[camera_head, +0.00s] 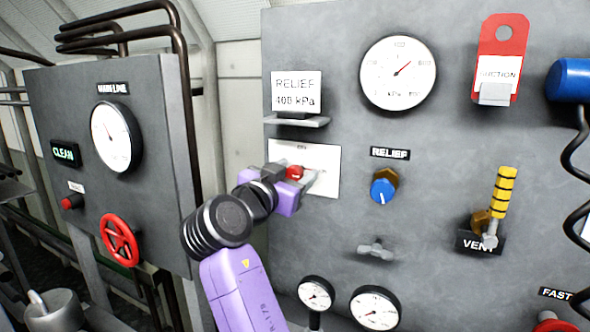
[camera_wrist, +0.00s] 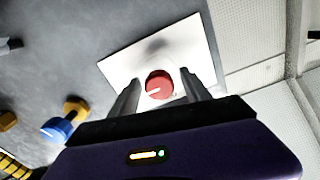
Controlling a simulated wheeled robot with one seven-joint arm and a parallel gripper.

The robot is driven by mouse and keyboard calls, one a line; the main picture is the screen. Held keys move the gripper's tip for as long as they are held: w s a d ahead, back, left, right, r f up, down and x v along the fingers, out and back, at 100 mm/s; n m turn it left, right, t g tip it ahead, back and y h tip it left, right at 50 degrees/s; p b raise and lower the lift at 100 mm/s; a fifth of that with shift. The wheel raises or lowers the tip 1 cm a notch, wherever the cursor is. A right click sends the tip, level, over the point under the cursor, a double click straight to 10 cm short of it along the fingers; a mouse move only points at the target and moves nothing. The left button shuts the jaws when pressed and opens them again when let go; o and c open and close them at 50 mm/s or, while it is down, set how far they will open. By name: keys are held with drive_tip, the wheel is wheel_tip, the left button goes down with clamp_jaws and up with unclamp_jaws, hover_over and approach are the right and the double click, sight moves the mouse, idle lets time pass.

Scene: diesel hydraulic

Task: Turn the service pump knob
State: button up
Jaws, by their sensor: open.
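A red knob (camera_head: 294,172) with a white pointer line stands out from a white plate (camera_head: 325,158) on the grey panel; I take it for the service pump knob, though its label cannot be read. In the wrist view the knob (camera_wrist: 159,85) sits between the two fingertips of my gripper (camera_wrist: 160,92). The fingers are open, one on each side of it, with gaps showing. My gripper (camera_head: 308,184) faces the plate in the head view. My wrist hides part of the plate.
A blue RELIEF knob (camera_head: 383,190) is right of the plate, with a grey tap handle (camera_head: 375,249) below. A small shelf (camera_head: 296,121) with a RELIEF 400 kPa card (camera_head: 297,91) juts out above. The left cabinet has a red handwheel (camera_head: 119,240).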

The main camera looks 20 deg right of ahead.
drive_tip(key=shift+w+d, duration=0.1)
clamp_jaws()
idle(0.4)
drive_tip(key=n+p, duration=0.1)
drive_tip(key=n, duration=0.3)
drive_tip(key=shift+n+p, duration=0.35)
drive_tip(key=shift+n, duration=0.05)
drive_tip(key=n+p, duration=0.2)
drive_tip(key=n, duration=0.2)
drive_tip(key=shift+r+n, duration=0.1)
drive_tip(key=shift+n, duration=0.2)
drive_tip(key=n+p, duration=0.3)
drive_tip(key=n, duration=0.1)
drive_tip(key=shift+w+n+p, duration=0.1)
drive_tip(key=shift+n+p, duration=0.2)
drive_tip(key=shift+p, duration=0.1)
drive_tip(key=shift+f+n+p, duration=0.15)
drive_tip(key=shift+n+p, duration=0.6)
drive_tip(key=shift+n, duration=0.25)
drive_tip(key=shift+f+n+p, duration=0.1)
drive_tip(key=shift+n+p, duration=0.65)
drive_tip(key=shift+n, duration=0.25)
